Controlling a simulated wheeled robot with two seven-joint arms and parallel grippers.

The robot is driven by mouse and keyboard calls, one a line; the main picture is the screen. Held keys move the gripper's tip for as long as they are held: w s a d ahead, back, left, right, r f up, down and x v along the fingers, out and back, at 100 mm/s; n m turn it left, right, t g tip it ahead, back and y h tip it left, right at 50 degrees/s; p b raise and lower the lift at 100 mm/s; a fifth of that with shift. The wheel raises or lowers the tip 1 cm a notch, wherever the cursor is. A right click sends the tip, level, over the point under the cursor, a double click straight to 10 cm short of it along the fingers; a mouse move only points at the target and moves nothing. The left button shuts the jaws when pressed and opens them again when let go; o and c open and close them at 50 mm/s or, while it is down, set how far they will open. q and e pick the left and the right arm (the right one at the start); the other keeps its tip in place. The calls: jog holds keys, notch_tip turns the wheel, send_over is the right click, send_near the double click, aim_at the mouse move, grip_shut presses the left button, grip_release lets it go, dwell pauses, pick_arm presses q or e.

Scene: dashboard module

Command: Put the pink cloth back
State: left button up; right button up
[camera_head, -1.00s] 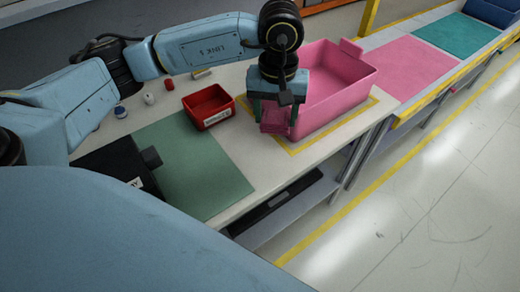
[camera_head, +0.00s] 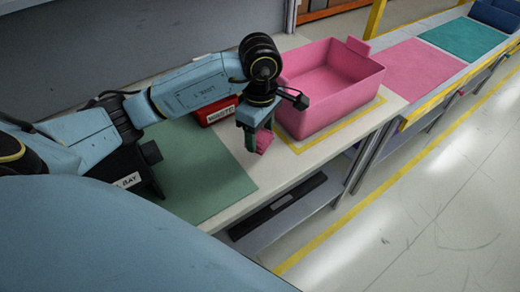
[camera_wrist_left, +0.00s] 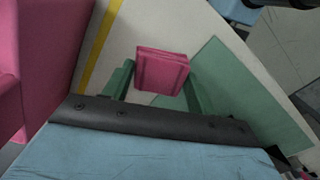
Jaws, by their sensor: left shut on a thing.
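The pink cloth (camera_head: 264,141) is a small folded square. It is gripped in my left gripper (camera_head: 257,143), which is shut on it at the left of the pink bin. The cloth (camera_wrist_left: 162,71) also shows between the fingers in the left wrist view, with bare table and a green mat beneath it. The pink bin (camera_head: 318,121) looks empty on its visible inside and stands in a yellow outline on the table. The gripper hides part of the table behind it. My right gripper does not show.
A green mat (camera_head: 205,180) lies to the left of the gripper. A red box labelled WASTE (camera_head: 217,110) is partly hidden behind my arm. A black box (camera_head: 122,178) stands at the mat's left. A pink mat (camera_head: 424,63) and a teal mat (camera_head: 464,38) lie beyond the bin.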

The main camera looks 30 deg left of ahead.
aim_at(260, 146)
pick_arm(q)
notch_tip(260, 146, down, 3)
jog(key=shift+r, duration=0.2)
notch_tip(260, 146, down, 2)
jog(key=shift+f, duration=0.45)
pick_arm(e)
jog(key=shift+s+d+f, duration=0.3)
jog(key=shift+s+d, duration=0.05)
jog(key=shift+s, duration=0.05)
pick_arm(q)
jog(key=shift+f+b, duration=0.1)
jog(key=shift+b, duration=0.25)
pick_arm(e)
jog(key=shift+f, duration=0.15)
pick_arm(q)
jog(key=o, duration=1)
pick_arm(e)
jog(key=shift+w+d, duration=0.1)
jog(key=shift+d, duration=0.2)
